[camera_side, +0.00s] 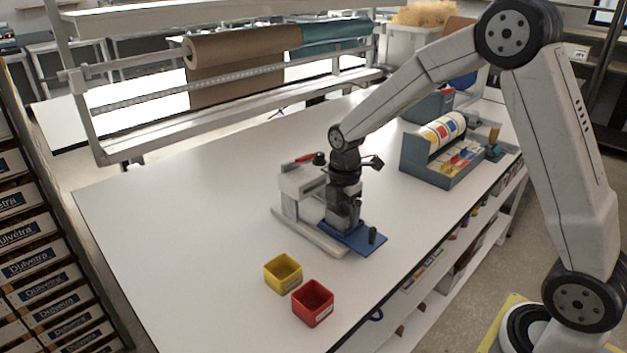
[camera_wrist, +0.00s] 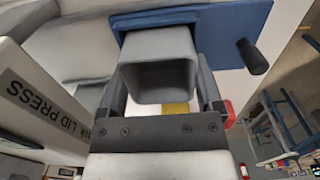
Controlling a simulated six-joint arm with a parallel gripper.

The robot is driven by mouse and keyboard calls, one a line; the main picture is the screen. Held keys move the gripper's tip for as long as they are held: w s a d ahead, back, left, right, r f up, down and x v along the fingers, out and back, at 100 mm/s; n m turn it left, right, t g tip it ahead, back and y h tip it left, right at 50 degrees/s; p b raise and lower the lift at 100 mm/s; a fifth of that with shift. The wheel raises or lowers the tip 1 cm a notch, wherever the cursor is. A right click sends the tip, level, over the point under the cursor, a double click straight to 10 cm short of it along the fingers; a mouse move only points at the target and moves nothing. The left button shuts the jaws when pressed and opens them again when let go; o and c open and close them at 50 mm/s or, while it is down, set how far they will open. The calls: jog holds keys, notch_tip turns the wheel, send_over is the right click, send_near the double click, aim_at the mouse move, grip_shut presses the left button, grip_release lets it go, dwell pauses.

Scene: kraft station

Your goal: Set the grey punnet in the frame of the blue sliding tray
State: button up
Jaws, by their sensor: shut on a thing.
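The grey punnet (camera_wrist: 158,48) is between the two fingers of my gripper (camera_wrist: 161,88) in the wrist view, and the fingers are shut on it. The blue sliding tray (camera_wrist: 222,24) lies just beyond the punnet, with a black knob (camera_wrist: 251,57) at its right. In the side view my gripper (camera_side: 345,216) points down over the inner end of the blue tray (camera_side: 366,240). The punnet is mostly hidden by the gripper there. The tray's frame is covered by the punnet and gripper, so I cannot tell whether the punnet is seated or just above it.
The white lid press (camera_side: 300,183) stands close beside my gripper on the left. A yellow box (camera_side: 283,273) and a red box (camera_side: 313,303) stand in front. A grey label dispenser (camera_side: 443,155) is at the right. The table's left part is clear.

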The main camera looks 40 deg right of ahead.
dwell(0.3)
jog(key=o, duration=1)
jog(key=shift+r, duration=0.15)
jog(key=shift+r, duration=3.8)
jog(key=shift+s, duration=0.1)
jog(key=s+f+m, duration=0.1)
jog(key=s+m, duration=0.1)
jog(key=m, duration=0.2)
jog(key=s+a+f+m+t, duration=0.1)
jog(key=s+m, duration=0.2)
jog(key=m, duration=0.1)
jog(key=s+a+f+m+t, duration=0.1)
jog(key=s+f+m, duration=0.1)
jog(key=s+m, duration=0.1)
jog(key=shift+s+a+m, duration=0.15)
jog(key=shift+a+m, duration=0.05)
jog(key=shift+m, duration=0.3)
jog(key=s+f+m, duration=0.1)
jog(key=s+m, duration=0.1)
jog(key=s+f+m, duration=0.1)
jog(key=s+m, duration=0.1)
jog(key=s+a+f+m, duration=0.1)
jog(key=s+m, duration=0.1)
jog(key=shift+s+a+f+t, duration=0.1)
jog(key=shift+s+f+t, duration=0.05)
jog(key=shift+s+t, duration=0.2)
